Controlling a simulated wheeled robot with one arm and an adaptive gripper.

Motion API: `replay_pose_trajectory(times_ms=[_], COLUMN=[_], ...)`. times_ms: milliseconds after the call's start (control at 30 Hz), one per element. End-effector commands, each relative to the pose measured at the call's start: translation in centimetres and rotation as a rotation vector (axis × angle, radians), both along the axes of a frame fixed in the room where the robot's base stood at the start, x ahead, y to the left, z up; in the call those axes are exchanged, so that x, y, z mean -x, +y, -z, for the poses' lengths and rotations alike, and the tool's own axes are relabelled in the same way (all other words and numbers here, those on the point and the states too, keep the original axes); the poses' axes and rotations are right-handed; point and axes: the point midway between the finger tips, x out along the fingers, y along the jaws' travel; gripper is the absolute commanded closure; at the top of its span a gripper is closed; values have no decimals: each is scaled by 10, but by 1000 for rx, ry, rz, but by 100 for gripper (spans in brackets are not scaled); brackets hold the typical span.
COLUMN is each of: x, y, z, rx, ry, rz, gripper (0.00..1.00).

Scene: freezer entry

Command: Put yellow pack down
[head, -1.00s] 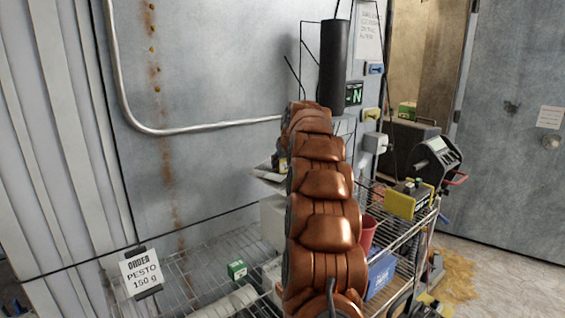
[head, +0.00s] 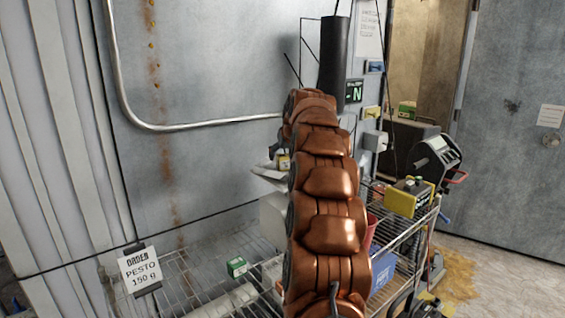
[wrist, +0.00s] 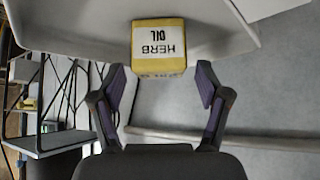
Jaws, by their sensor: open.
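The yellow pack (wrist: 158,50) has a white label reading "HERB OIL", upside down in the wrist view. It sits at a white tray-like surface (wrist: 215,35). My gripper (wrist: 161,80) is open, with its two fingers apart just short of the pack. Neither finger appears to press on it. In the head view a small part of the yellow pack (head: 284,161) shows left of my arm, at the pale tray (head: 268,174). My gripper is hidden behind my arm there.
Right of my arm are a yellow device (head: 408,198), a blue bin (head: 383,271) and a red container (head: 371,232). Floor is open at the right.

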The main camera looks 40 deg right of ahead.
Motion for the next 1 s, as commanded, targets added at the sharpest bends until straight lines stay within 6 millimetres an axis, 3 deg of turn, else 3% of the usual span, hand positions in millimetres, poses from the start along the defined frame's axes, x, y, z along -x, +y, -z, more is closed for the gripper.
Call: replay_pose_trajectory(times_ms=[400, 633, 1000], x=[44, 52, 53], y=[21, 26, 26], z=[-54, -66, -66], rx=[3, 2, 0], ry=[-2, 0, 1], rz=[0, 0, -1], gripper=[25, 25, 25])
